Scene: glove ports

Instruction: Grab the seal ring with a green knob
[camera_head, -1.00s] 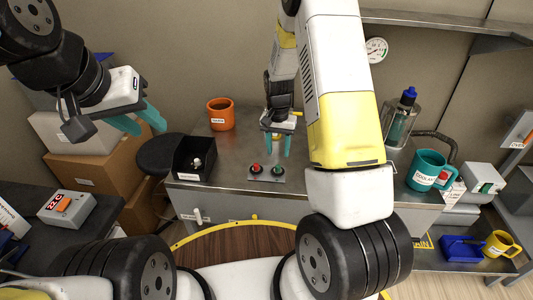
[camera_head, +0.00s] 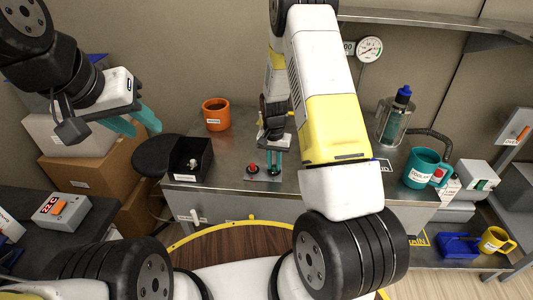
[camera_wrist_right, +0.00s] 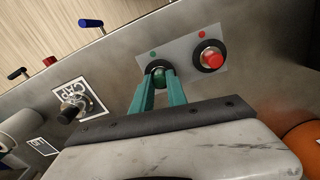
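The seal ring with a green knob (camera_wrist_right: 158,79) sits on a small light plate (camera_wrist_right: 184,62) on the metal bench. In the right wrist view its knob is between the teal fingertips of my right gripper (camera_wrist_right: 159,82), which close against its sides. In the head view my right gripper (camera_head: 273,161) reaches down to the plate and its fingers mostly hide the green knob. A second ring with a red knob (camera_wrist_right: 213,58) is beside it on the same plate, also seen in the head view (camera_head: 253,168). My left gripper (camera_head: 134,122) is open, empty and raised at the left.
A black open box (camera_head: 190,160) stands left of the plate, with an orange mug (camera_head: 216,115) behind it. A labelled valve (camera_wrist_right: 74,108) is on the bench. A teal mug (camera_head: 425,168) and a glass jar (camera_head: 394,124) are at the right.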

